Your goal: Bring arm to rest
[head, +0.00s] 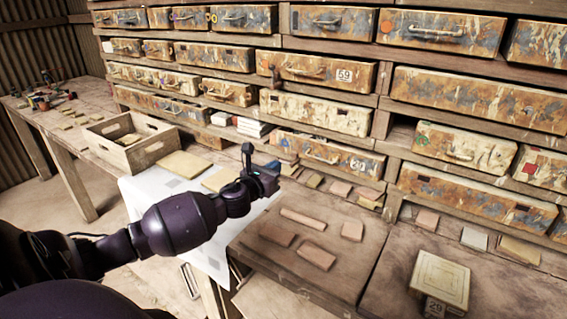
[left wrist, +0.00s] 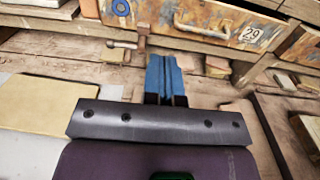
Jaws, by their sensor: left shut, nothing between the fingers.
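My left arm reaches in from the left in the head view. The fingers point toward the drawers at the back. The right gripper does not show in either view.
Rusty drawers (head: 316,67) line the wall behind the bench. A wooden crate (head: 131,145) stands at the left. Several flat tiles (head: 316,255) lie on the wooden board, and a pale block (head: 440,277) sits at the right. A white sheet (head: 152,193) hangs over the edge.

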